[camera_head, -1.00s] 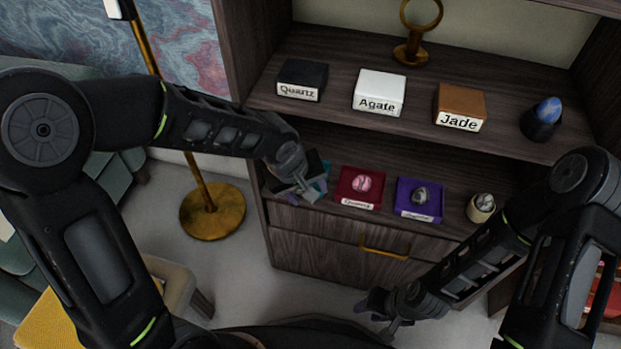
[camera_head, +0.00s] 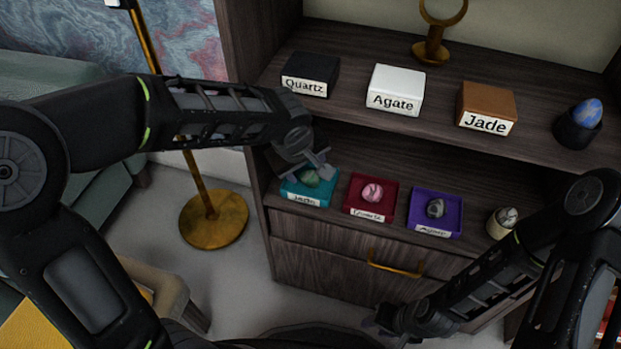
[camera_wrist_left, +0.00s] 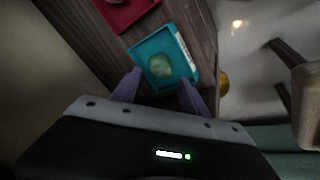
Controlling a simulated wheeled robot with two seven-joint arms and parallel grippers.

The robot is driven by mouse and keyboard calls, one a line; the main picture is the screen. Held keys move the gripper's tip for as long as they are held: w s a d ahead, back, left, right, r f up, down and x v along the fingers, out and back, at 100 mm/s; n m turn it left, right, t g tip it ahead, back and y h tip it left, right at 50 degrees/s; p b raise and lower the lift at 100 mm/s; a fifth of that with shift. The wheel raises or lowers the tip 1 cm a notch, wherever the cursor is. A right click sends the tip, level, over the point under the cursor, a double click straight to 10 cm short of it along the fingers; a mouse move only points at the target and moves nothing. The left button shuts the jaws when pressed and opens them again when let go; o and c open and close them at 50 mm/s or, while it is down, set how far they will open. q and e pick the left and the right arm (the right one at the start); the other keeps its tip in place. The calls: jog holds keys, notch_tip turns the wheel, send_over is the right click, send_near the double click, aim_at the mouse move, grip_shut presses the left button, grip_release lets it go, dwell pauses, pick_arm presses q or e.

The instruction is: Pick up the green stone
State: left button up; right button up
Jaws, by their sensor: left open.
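The green stone (camera_head: 311,178) lies in a teal tray (camera_head: 322,199) at the left end of the lower shelf. In the left wrist view the stone (camera_wrist_left: 160,66) sits in the teal tray (camera_wrist_left: 150,46), ahead of and roughly between my two fingertips. My left gripper (camera_head: 306,165) is open and empty, just above and behind the stone in the head view; it also shows in the left wrist view (camera_wrist_left: 158,88). My right gripper (camera_head: 384,322) is low, in front of the cabinet, away from the stone; its jaws are too dark to read.
A red tray (camera_head: 356,207) with a pink stone and a purple tray (camera_head: 444,226) with a grey stone stand to the right. Boxes labelled Quartz (camera_head: 310,74), Agate (camera_head: 396,90) and Jade (camera_head: 486,107) stand on the shelf above.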

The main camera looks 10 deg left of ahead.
aim_at(309, 175)
pick_arm(q)
jog(key=b+x, duration=0.1)
jog(key=x, duration=0.3)
jog(key=shift+f+b, duration=0.25)
jog(key=shift+b, duration=0.15)
jog(key=shift+w+f, duration=0.25)
jog(key=shift+c, duration=0.3)
grip_shut()
dwell(0.3)
